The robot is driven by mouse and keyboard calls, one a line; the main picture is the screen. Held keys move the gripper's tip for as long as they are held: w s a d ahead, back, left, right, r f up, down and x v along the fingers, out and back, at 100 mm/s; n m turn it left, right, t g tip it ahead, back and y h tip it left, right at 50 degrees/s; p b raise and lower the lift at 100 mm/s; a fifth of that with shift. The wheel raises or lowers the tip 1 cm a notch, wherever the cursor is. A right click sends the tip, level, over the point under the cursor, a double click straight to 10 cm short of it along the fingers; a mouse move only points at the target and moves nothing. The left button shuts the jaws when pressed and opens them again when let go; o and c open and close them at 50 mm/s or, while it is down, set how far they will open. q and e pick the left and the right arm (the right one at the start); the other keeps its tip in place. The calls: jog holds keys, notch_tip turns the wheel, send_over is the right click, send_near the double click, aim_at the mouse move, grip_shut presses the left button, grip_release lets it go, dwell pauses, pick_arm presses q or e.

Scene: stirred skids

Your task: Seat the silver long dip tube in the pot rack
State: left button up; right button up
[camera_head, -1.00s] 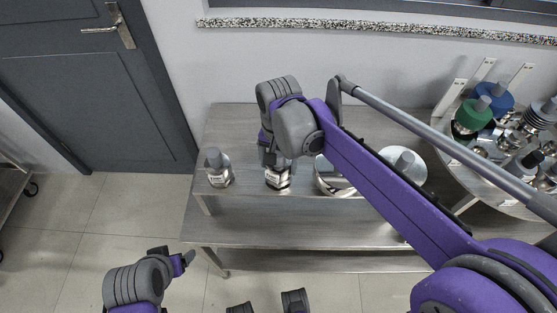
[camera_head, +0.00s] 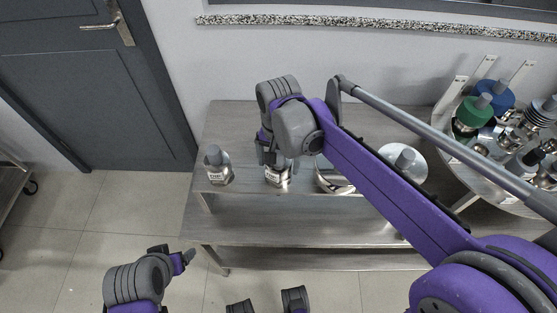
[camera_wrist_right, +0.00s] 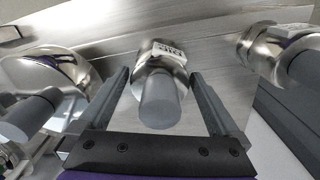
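A silver labelled piece with a grey cylindrical top (camera_wrist_right: 160,105) stands on the bench under my right gripper (camera_head: 273,163). It also shows below the gripper in the head view (camera_head: 278,179). In the right wrist view, the right gripper's fingers (camera_wrist_right: 160,80) are spread, one on each side of this piece, with gaps between. A similar silver labelled piece with a grey top (camera_head: 218,168) stands to its left. I cannot tell which silver piece is the long dip tube, nor make out the pot rack for certain. My left gripper (camera_head: 182,260) is low at left, away from the bench; its opening is unclear.
A round shiny vessel (camera_head: 333,182) and a wide silver piece with a grey knob (camera_head: 405,160) stand right of the right gripper, partly behind my arm. A round table (camera_head: 497,189) at right holds green-topped, blue-topped and metal parts. The bench's back left (camera_head: 232,122) is clear.

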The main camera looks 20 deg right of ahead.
jog(key=shift+r, duration=0.1)
notch_tip(320, 180, up, 11)
jog(key=shift+f+p, duration=0.15)
jog(key=shift+p, duration=0.45)
